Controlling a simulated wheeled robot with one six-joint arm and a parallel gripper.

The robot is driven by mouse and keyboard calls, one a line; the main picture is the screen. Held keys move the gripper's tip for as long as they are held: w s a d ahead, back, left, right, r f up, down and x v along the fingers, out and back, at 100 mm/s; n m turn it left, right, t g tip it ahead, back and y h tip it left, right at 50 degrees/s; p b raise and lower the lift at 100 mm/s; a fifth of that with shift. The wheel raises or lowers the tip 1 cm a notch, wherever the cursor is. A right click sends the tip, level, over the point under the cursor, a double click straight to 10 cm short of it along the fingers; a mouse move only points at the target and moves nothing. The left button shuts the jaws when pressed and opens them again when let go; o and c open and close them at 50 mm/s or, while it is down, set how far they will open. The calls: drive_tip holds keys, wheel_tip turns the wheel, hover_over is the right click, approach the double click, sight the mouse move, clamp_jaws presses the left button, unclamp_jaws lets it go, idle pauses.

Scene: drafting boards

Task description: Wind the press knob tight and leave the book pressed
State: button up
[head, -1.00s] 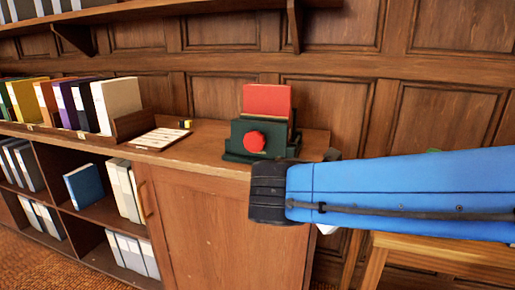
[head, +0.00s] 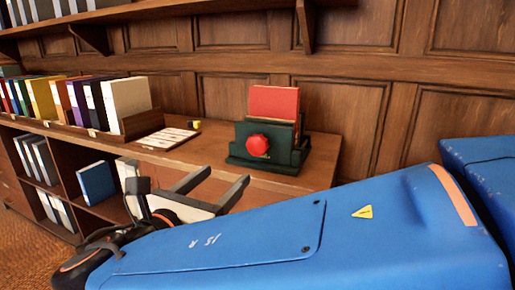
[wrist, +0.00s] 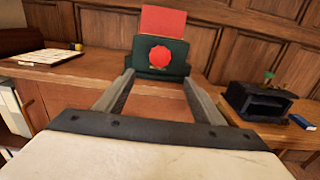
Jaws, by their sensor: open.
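The press is a dark green block (head: 269,165) with a red knob (head: 257,145) on its front, standing on the wooden cabinet top. A red book (head: 275,102) stands upright in it, its upper part showing above the green. In the wrist view the knob (wrist: 160,57) faces me, with the red book (wrist: 163,21) above it. My gripper (head: 217,184) is open and empty, in front of and left of the press in the head view. In the wrist view its two fingers (wrist: 157,85) point toward the press, below the knob and apart from it.
A white card (head: 167,138) and a small yellow-black item (head: 194,126) lie left of the press. A row of coloured binders (head: 80,100) stands farther left. A black box (wrist: 257,101) and a blue book (wrist: 303,122) sit at right in the wrist view.

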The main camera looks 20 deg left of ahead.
sight(255, 147)
drive_tip(key=w, duration=1.1)
drive_tip(key=w+d, duration=0.1)
drive_tip(key=w, duration=0.5)
drive_tip(key=shift+w+d, duration=0.1)
drive_tip(key=c, duration=1.1)
